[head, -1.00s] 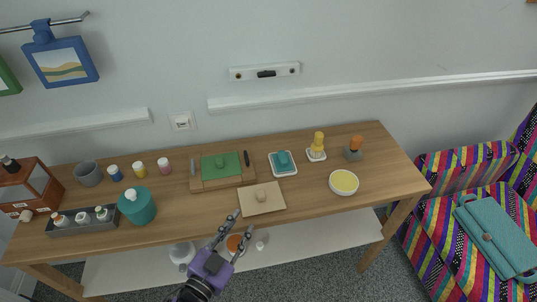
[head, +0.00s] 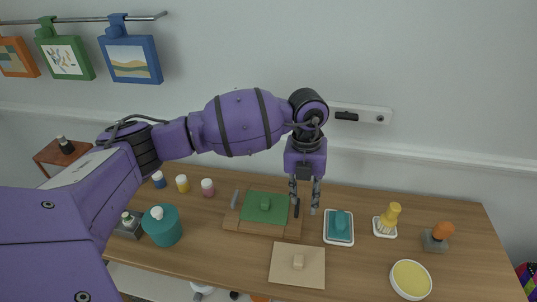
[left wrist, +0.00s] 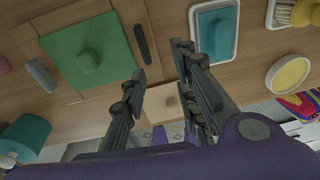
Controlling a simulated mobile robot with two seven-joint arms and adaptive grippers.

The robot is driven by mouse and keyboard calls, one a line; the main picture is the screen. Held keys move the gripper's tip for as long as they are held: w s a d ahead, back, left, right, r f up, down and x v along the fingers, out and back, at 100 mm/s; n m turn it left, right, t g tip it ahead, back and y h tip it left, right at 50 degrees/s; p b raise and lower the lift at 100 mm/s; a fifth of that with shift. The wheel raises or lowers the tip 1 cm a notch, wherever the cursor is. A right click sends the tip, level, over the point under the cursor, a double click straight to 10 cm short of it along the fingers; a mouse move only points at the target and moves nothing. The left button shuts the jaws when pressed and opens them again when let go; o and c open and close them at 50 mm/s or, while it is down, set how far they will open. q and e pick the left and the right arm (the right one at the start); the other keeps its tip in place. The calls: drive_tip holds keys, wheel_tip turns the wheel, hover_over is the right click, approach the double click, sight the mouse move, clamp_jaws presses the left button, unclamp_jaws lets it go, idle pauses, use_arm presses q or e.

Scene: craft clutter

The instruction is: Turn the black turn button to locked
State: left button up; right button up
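The black turn button (head: 297,208) is a slim bar on the wooden board (head: 232,222), right of the green panel (head: 279,213). In the left wrist view the black turn button (left wrist: 142,44) lies roughly parallel to the panel's edge and beside it, not across it. A grey turn button (head: 235,198) sits on the panel's left side. My left gripper (head: 304,204) points down at the board's right side, fingers apart and empty. In the head view its fingers come close to the black button; contact cannot be told. My right gripper is not in view.
A beige board with a knob (head: 297,264) lies in front. A white wall plate (head: 361,114) is behind my arm.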

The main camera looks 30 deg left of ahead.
sight(298, 205)
use_arm(q)
drive_tip(key=shift+w+a+r+y, duration=0.3)
drive_tip(key=shift+w+a+r, duration=0.3)
drive_tip(key=shift+w+a, duration=0.3)
drive_tip(key=shift+a, duration=0.1)
wheel_tip(298, 205, down, 6)
drive_tip(key=shift+f, duration=0.7)
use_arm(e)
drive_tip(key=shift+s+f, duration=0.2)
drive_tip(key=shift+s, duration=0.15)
use_arm(q)
clamp_jaws()
drive_tip(key=shift+r, duration=0.1)
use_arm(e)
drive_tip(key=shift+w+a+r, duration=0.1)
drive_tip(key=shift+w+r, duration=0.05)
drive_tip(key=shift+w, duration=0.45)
